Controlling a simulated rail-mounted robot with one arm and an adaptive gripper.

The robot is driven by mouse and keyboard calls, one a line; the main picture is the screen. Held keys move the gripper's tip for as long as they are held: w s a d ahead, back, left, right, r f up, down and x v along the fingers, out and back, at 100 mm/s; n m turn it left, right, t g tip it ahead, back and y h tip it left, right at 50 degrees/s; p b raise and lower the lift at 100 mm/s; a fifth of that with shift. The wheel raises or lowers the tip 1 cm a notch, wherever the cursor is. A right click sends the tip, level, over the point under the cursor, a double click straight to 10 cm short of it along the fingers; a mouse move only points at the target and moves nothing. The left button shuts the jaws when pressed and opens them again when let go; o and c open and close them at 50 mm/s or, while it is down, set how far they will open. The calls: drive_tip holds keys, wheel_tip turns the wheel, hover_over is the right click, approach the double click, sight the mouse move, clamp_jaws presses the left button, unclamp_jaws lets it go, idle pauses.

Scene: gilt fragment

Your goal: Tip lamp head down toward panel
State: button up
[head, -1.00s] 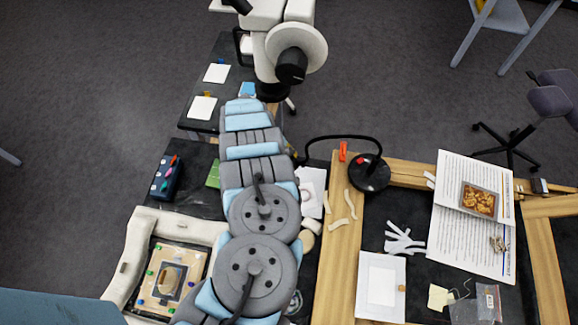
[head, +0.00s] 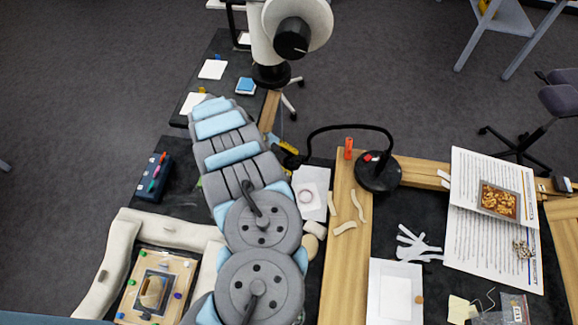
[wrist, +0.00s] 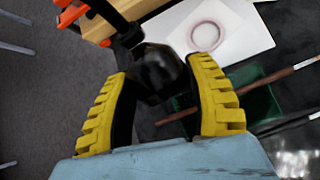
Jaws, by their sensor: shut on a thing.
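The black desk lamp's round base (head: 378,176) stands at the left end of the wooden-edged table in the head view. Its thin neck (head: 345,127) arches left and down to the lamp head, which is mostly hidden by my arm there. In the wrist view the dark lamp head (wrist: 157,72) sits between the yellow-padded fingers of my gripper (wrist: 165,90), which is shut on it. My gripper also shows as a yellow bit in the head view (head: 288,147). The small framed panel (head: 153,290) lies at lower left, with coloured pins around it.
A white padded bolster (head: 120,245) surrounds the panel. A dark blue tool block (head: 154,178) stands beyond it. A white microscope-like device (head: 290,30) rises at the back. A white sheet with a ring (head: 311,194) and an orange object (head: 348,148) lie near the lamp.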

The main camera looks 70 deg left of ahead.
drive_tip(key=shift+d+f+b, duration=0.1)
drive_tip(key=shift+f+b, duration=0.3)
drive_tip(key=shift+b, duration=0.3)
drive_tip(key=shift+r+t, duration=0.2)
drive_tip(key=shift+t, duration=0.1)
drive_tip(key=o, duration=1.2)
drive_tip(key=v, duration=1.2)
drive_tip(key=shift+f, duration=0.1)
